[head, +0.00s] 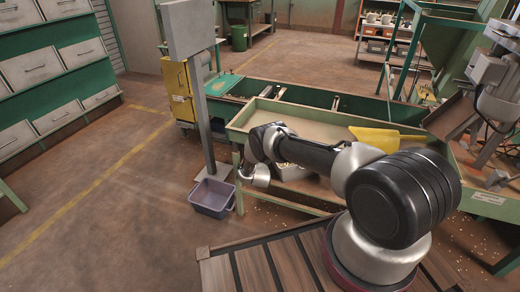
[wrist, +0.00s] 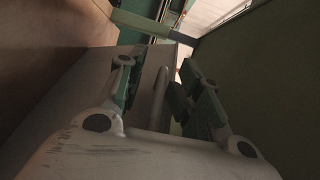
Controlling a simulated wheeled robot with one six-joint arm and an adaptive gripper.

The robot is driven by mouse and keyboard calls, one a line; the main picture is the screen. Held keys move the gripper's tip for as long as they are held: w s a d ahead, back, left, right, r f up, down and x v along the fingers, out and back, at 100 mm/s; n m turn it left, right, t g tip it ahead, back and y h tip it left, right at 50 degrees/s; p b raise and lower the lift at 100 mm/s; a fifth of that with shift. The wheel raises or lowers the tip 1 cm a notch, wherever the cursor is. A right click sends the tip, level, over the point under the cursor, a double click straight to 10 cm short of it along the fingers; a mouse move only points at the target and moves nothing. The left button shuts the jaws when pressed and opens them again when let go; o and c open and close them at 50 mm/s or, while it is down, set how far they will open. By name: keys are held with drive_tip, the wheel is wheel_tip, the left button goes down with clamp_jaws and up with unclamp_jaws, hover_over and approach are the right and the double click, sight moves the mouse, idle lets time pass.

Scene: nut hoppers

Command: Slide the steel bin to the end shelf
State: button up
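In the wrist view, my gripper (wrist: 160,84) has its two fingers apart, one on each side of an upright grey bar (wrist: 160,95) that looks like a handle. Gaps show between the bar and both fingers. Behind it is a plain grey panel (wrist: 88,88), likely the steel bin's side. In the head view, a pale grey bin (head: 296,173) shows partly beneath my arm, at the green bench's lower level; my arm hides most of it. My arm's end bends down by the bench's left end, and the fingers cannot be made out there. I cannot tell which surface is the end shelf.
The green bench (head: 240,127) has a tray top with a yellow scoop-like piece (head: 385,138). A purple tub (head: 212,197) stands on the floor near a grey post (head: 201,125). Slatted boards (head: 240,270) lie in front. The floor at left is open.

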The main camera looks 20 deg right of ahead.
drive_tip(key=shift+d, duration=0.1)
drive_tip(key=v, duration=1.2)
